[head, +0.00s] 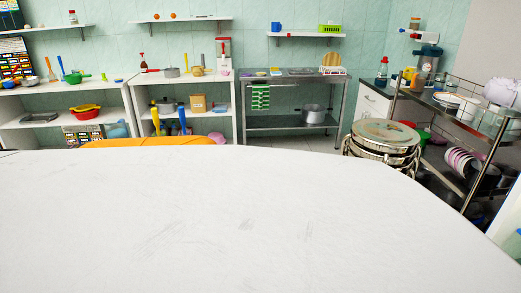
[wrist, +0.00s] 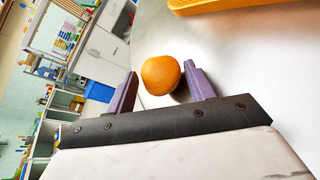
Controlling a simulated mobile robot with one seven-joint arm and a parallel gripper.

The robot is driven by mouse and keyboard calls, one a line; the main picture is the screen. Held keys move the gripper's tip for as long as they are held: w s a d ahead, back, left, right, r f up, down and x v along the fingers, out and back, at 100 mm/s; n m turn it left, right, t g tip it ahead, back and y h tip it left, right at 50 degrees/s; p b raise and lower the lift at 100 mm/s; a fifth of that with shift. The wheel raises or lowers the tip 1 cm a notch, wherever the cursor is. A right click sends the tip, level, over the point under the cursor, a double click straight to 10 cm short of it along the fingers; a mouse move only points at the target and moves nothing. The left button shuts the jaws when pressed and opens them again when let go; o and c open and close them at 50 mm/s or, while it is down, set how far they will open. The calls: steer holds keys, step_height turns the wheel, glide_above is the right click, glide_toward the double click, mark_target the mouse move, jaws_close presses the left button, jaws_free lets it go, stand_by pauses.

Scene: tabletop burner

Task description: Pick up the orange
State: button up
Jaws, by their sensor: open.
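The orange (wrist: 161,75) is round and sits on a smooth pale grey surface (wrist: 235,60) in the wrist view. My gripper (wrist: 160,70) is open, with one purple finger on each side of the orange. The fruit shows between the fingertips, and narrow gaps appear on both sides. I cannot tell how far the fingertips reach past its depth. My gripper and this orange do not show in the head view.
An orange-yellow slab-like object (wrist: 225,5) lies at the upper right of the wrist view. A large white surface fills the lower head view. Behind it stand shelves (head: 185,77), a metal table (head: 290,126), a round metal-rimmed stool (head: 385,135) and a cluttered rack.

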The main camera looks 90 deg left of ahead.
steer(key=shift+a, duration=0.1)
jaws_close()
stand_by(0.3)
steer(key=shift+r, duration=0.15)
step_height(320, 180, up, 20)
steer(key=b, duration=0.1)
stand_by(0.4)
